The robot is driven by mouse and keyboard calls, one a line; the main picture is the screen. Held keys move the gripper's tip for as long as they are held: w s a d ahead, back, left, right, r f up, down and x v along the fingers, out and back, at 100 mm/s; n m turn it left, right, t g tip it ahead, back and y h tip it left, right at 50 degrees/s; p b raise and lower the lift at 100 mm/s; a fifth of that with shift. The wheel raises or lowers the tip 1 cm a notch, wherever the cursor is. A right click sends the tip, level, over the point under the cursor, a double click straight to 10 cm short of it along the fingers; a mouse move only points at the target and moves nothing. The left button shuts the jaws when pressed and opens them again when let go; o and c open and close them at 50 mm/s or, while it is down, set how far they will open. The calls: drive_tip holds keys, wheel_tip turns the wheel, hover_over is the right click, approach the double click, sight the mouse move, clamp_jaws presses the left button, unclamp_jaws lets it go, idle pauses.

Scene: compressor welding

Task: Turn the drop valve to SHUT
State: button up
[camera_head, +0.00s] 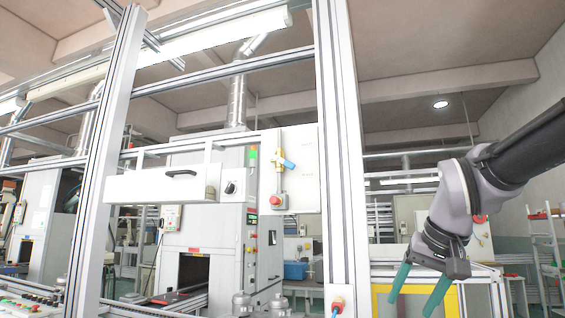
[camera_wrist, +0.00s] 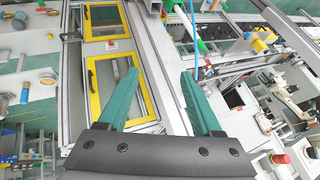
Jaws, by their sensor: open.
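A brass valve with a blue handle (camera_head: 287,163) is mounted on a pale panel (camera_head: 305,150) near the middle of the head view. The handle sticks out to the right and slightly down; I cannot read its marking. My gripper (camera_head: 409,306) is at the lower right, well apart from the valve, with its green fingers spread and pointing down. In the wrist view my gripper (camera_wrist: 160,73) is open with nothing between its fingers. A small blue and yellow part (camera_wrist: 259,41) shows at upper right there, but I cannot tell whether it is the valve.
A red knob (camera_head: 277,201) sits below the valve, and a black rotary switch (camera_head: 230,188) is to its left. An aluminium post (camera_head: 338,130) stands between the valve and my arm. A yellow-framed door (camera_wrist: 122,85) lies beyond the fingers in the wrist view.

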drive_tip(key=shift+c, duration=0.6)
drive_tip(key=shift+r, duration=0.1)
drive_tip(key=w+r+n+h, duration=0.3)
drive_tip(key=w+r+n, duration=0.2)
drive_tip(key=w+r, duration=0.15)
drive_tip(key=n+t+h, duration=0.5)
drive_tip(key=n+t, duration=0.2)
drive_tip(key=t, duration=0.3)
approach(287, 164)
drive_tip(key=x, duration=1.1)
drive_tip(key=shift+r, duration=0.1)
